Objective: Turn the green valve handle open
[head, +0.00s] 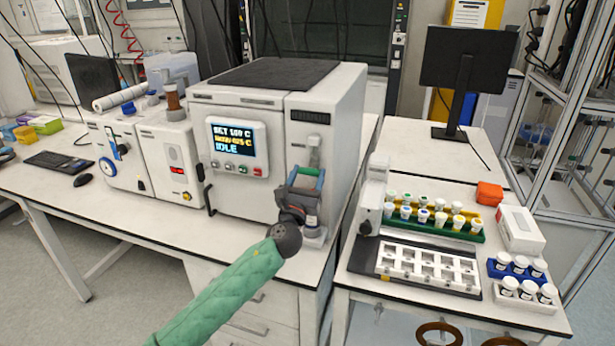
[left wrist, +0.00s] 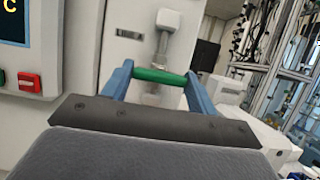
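The green valve handle (head: 308,171) is a short bar low on the front of the white reactor (head: 337,118), at its right side. It also shows in the left wrist view (left wrist: 160,76), lying crosswise and roughly level. My left gripper (head: 306,174) reaches it from the front. Its two blue fingers stand apart at the two ends of the bar, and both seem to touch it; the same fingers flank the bar in the left wrist view (left wrist: 160,80). Grey valve parts (left wrist: 164,35) rise behind the handle. My right gripper is in neither view.
A lit display panel (head: 238,147) reading IDLE is left of the handle. A small capped vial (head: 311,222) stands just below my left gripper. On the right table are a green vial rack (head: 470,236), a white block tray (head: 428,268) and a blue rack (head: 517,271).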

